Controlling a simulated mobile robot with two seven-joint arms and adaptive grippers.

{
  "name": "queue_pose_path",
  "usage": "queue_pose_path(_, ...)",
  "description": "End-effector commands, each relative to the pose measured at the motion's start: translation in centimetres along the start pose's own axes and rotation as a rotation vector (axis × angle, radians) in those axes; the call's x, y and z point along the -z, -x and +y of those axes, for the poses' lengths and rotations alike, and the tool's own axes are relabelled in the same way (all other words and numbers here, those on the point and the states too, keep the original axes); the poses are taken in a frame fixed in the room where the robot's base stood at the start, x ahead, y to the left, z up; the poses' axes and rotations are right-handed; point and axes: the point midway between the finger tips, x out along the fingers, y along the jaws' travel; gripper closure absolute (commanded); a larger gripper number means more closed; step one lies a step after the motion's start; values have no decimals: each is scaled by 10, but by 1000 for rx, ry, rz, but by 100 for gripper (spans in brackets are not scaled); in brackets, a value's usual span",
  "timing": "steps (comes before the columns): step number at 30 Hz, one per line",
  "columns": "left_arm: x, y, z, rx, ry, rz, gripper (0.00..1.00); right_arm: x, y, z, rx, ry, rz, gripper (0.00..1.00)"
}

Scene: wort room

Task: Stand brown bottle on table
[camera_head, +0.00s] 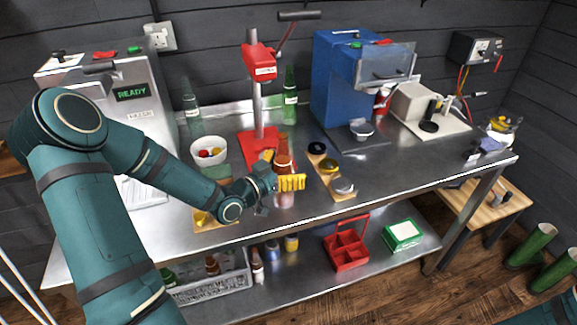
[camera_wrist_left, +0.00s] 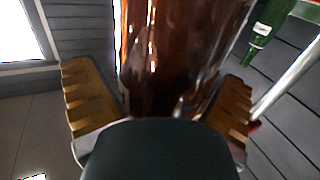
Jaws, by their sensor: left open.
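The brown bottle (camera_head: 283,160) stands upright on the steel table (camera_head: 385,165), near its front middle, just in front of the red press. My left gripper (camera_head: 290,183) is at the bottle's lower body, its yellow fingers covering part of it. In the left wrist view the brown bottle (camera_wrist_left: 170,60) fills the space between the two yellow fingers, one on each side. The fingers are open; a dark gap shows beside the left one. I cannot tell whether the bottle's base touches the table. My right gripper is out of view.
The red press (camera_head: 262,145) and a green bottle (camera_head: 290,95) stand behind. A wooden strip (camera_head: 330,175) with several round caps lies close to the right. A white bowl (camera_head: 209,151) is to the left. Bare table lies farther right.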

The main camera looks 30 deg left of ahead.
Motion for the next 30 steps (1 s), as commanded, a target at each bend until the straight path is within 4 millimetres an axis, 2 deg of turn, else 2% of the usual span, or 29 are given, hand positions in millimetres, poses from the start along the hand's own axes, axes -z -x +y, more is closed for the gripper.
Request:
queue_pose_path(5, 3, 3, 0, 1, -1, -1, 3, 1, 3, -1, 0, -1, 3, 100)
queue_pose_path(8, 3, 16, -1, 3, -1, -3, 3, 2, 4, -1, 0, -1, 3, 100)
queue_pose_path(15, 3, 66, -1, 4, -1, -4, 3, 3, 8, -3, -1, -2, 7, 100)
queue_pose_path(21, 2, 101, -1, 4, 0, -3, 3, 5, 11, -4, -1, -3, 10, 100)
queue_pose_path(25, 2, 114, -1, 2, -1, -2, 3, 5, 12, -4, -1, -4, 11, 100)
queue_pose_path(30, 3, 120, 0, 0, 0, 1, 3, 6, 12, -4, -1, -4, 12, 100)
